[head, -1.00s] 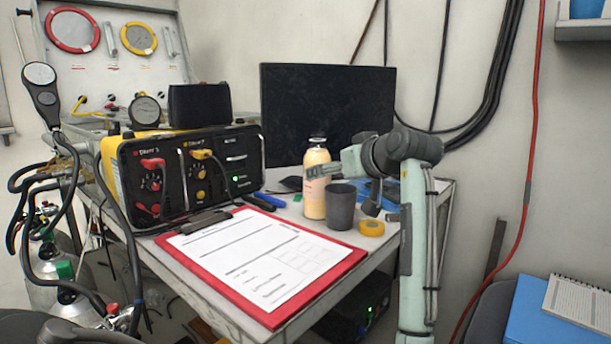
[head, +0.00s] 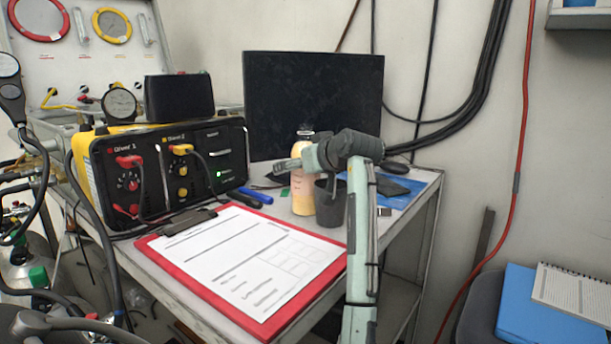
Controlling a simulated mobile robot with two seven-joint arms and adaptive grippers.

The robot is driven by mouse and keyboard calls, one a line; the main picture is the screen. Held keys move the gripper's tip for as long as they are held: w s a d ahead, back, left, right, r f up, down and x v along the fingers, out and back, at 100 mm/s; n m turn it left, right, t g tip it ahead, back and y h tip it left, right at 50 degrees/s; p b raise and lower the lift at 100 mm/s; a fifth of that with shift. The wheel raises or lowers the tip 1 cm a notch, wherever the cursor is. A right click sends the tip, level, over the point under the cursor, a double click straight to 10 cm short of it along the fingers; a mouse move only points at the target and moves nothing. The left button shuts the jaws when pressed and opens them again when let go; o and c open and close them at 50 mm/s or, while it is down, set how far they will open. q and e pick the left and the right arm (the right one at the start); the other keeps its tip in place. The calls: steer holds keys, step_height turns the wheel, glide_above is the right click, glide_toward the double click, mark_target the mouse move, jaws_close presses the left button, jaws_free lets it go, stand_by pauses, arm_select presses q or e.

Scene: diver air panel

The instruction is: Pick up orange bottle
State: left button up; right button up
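The bottle (head: 303,199) is pale cream-orange with a metallic cap. It stands upright on the table, left of a dark grey cup (head: 330,211). My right arm comes up from the bottom of the head view and bends left at the height of the bottle's top. My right gripper (head: 286,165) is across the bottle's upper part in the picture, its tip just left of the bottle. I cannot tell whether it touches the bottle or how far apart its fingers are. My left gripper is out of view.
A red clipboard (head: 151,245) with a paper form lies at the table's front. A black and yellow air panel box (head: 215,160) stands left, and a dark monitor (head: 312,100) stands behind. Blue markers (head: 250,196) lie left of the bottle. Hoses hang at far left.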

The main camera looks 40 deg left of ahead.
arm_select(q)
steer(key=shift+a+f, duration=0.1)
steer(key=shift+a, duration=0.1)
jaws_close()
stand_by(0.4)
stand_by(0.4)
